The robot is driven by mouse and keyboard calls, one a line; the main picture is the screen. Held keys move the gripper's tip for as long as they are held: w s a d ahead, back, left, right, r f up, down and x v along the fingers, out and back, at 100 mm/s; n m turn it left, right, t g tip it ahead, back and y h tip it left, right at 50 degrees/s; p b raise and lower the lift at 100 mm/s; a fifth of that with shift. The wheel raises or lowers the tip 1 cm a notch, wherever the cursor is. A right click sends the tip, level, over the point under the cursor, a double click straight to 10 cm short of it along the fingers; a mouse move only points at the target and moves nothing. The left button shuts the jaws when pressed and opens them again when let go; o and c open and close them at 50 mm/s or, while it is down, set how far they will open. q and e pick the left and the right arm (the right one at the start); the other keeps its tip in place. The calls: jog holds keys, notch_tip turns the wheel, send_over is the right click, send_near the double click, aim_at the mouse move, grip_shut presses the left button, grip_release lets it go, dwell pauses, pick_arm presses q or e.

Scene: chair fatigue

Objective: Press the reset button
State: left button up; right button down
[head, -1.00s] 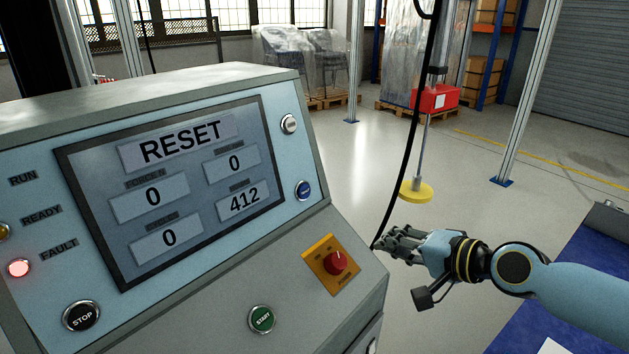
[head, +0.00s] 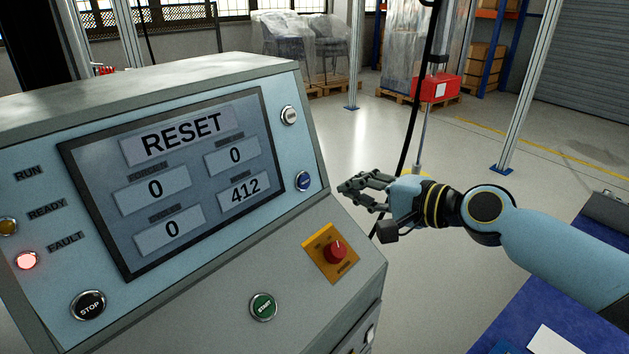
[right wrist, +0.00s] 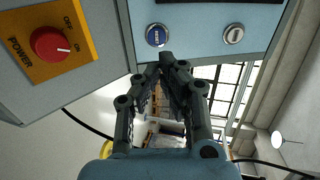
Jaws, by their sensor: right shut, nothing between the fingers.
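The control console (head: 200,258) carries a blue round button (head: 303,181) right of its screen, most likely the reset button, its lettering too small to read. A silver round button (head: 289,115) sits above it. My right gripper (head: 352,197) is shut and empty, a little right of the blue button and apart from it in the head view. In the right wrist view the shut fingertips (right wrist: 167,62) appear just below the blue button (right wrist: 157,35), with the silver button (right wrist: 233,33) to the right. My left gripper is not in view.
The screen (head: 180,180) reads RESET and 412. A red fault lamp (head: 26,261) is lit. A red power knob (head: 336,251) on a yellow plate, a green start button (head: 263,307) and a black stop button (head: 88,305) share the console. A black cable hangs behind my gripper.

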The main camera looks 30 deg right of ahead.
aim_at(305, 179)
jog(key=x, duration=1)
